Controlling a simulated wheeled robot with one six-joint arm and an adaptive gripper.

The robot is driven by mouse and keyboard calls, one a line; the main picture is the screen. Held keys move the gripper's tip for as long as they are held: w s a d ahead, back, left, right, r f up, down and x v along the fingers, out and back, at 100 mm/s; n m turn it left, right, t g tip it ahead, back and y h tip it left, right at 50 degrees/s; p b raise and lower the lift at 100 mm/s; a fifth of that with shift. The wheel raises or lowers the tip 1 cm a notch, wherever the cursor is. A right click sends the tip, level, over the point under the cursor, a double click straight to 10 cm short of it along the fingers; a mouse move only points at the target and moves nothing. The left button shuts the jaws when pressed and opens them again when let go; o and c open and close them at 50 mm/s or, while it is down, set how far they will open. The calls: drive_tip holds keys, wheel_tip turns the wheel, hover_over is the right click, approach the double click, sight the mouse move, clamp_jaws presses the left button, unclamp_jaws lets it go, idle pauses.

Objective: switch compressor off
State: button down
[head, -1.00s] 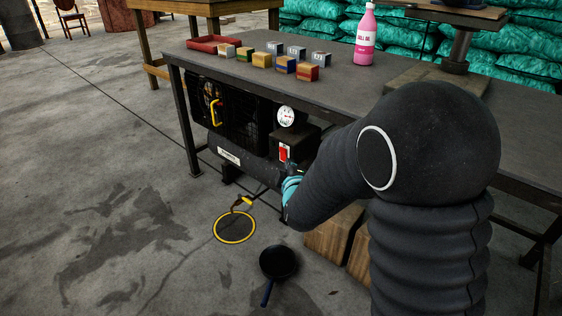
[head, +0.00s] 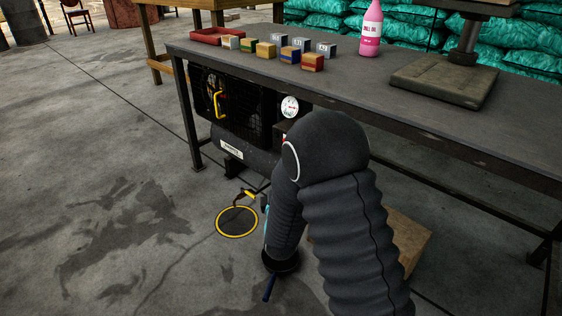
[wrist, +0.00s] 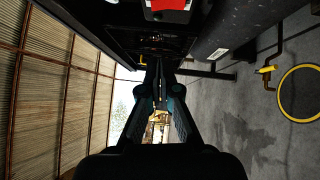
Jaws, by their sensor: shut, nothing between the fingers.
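The compressor (head: 238,110) sits on the floor under the workbench, with a black tank, a yellow handle and a round white gauge (head: 290,107). My arm hides most of its switch box in the head view. In the wrist view, the red switch (wrist: 168,4) shows at the top edge, cut off by the frame; its position cannot be told. My gripper (wrist: 160,78) is shut and empty, below the switch in the picture and apart from it.
The workbench (head: 400,115) overhangs the compressor. A wooden box (head: 410,240) stands at right. The floor at left is clear.

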drive_tip(key=w+d+r, duration=0.1)
drive_tip(key=w, duration=1.1)
drive_tip(key=shift+w+d+r, duration=0.15)
drive_tip(key=shift+w+r, duration=0.1)
drive_tip(key=shift+w+d+r, duration=0.1)
drive_tip(key=shift+w, duration=0.05)
